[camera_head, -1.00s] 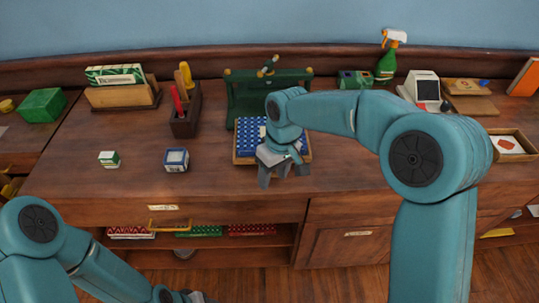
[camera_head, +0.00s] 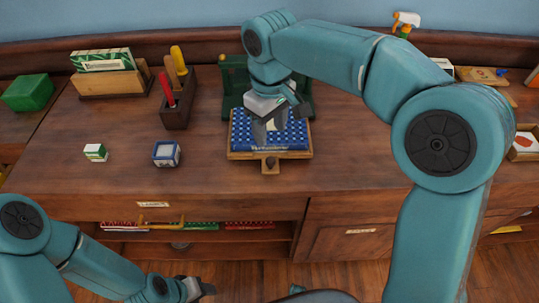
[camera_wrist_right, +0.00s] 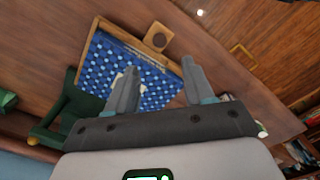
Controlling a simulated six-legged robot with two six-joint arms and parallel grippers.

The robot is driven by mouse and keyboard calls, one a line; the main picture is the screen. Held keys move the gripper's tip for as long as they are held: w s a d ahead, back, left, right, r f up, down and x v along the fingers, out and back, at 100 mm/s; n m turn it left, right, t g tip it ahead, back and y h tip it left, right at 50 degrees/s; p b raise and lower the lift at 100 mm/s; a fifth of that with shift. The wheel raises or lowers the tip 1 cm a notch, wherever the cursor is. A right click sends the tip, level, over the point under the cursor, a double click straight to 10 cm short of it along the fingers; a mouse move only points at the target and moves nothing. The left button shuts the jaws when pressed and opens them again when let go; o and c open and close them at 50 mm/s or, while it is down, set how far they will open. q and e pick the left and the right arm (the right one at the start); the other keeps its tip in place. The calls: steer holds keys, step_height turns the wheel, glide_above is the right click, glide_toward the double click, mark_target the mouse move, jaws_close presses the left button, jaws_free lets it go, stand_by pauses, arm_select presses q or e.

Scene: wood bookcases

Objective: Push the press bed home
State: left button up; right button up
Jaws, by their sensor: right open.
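The press bed (camera_head: 240,156) is a wooden board with a knob (camera_head: 270,164) on its front edge. It carries a blue patterned book (camera_head: 243,133) and sits in front of the green press frame (camera_head: 308,92), sticking out towards me. The right gripper (camera_head: 280,122) is open above the book and hides part of it and the press. In the right wrist view, the bed's knob (camera_wrist_right: 157,38) and the book (camera_wrist_right: 100,68) show beyond the open fingers (camera_wrist_right: 158,66). The left gripper (camera_head: 202,288) is low in front of the cabinet; its jaw opening is unclear.
A small green-and-white box (camera_head: 95,152) and a blue-and-white box (camera_head: 166,153) stand left of the bed. A tool holder (camera_head: 176,117) stands further back. My right arm covers much of the worktop's right side. The worktop in front of the knob is clear.

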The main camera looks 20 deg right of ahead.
mark_target(271, 160)
step_height(271, 160, down, 10)
steer(key=shift+s+b, duration=0.15)
steer(key=shift+b, duration=0.45)
steer(key=shift+f, duration=0.1)
jaws_close()
